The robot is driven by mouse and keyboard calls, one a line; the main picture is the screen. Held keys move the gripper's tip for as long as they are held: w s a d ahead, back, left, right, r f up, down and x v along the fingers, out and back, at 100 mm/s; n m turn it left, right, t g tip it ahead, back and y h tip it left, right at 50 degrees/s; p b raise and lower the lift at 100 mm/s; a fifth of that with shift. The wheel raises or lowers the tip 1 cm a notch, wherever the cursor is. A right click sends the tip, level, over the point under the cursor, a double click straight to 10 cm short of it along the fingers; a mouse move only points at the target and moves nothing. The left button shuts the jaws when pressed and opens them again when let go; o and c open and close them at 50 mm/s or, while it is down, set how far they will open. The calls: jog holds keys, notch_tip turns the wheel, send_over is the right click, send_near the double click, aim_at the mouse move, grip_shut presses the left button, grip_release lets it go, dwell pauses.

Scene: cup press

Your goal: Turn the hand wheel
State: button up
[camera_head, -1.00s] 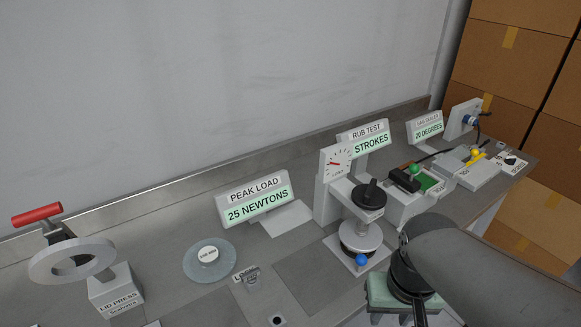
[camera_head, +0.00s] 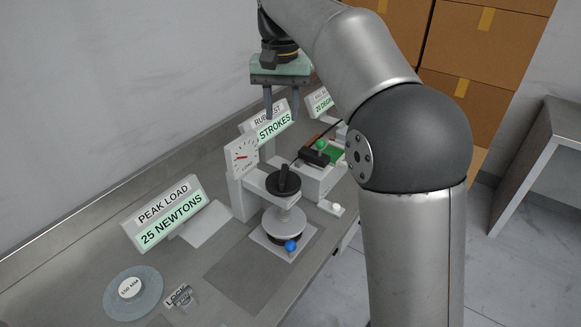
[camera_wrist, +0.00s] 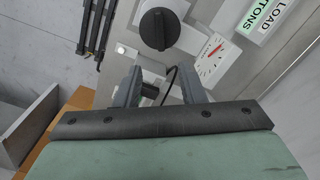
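The black hand wheel (camera_head: 283,180), a round disc with a raised bar grip, sits on top of a small grey press with a dial (camera_head: 242,156). It also shows in the wrist view (camera_wrist: 160,28), beyond my fingertips. Below it are a pale round plate and a dark base, with a blue ball (camera_head: 291,246) at the front. My gripper (camera_head: 282,114) points down, above and behind the wheel in the head view, touching nothing visible. Its two fingers are apart and empty, also in the wrist view (camera_wrist: 160,82).
A "PEAK LOAD 25 NEWTONS" sign (camera_head: 165,217) stands to the left of the press. A round disc (camera_head: 134,296) lies at front left.

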aim_at(283, 173)
notch_tip(283, 173, down, 17)
jog(key=shift+r, duration=0.15)
dwell(0.4)
grip_shut()
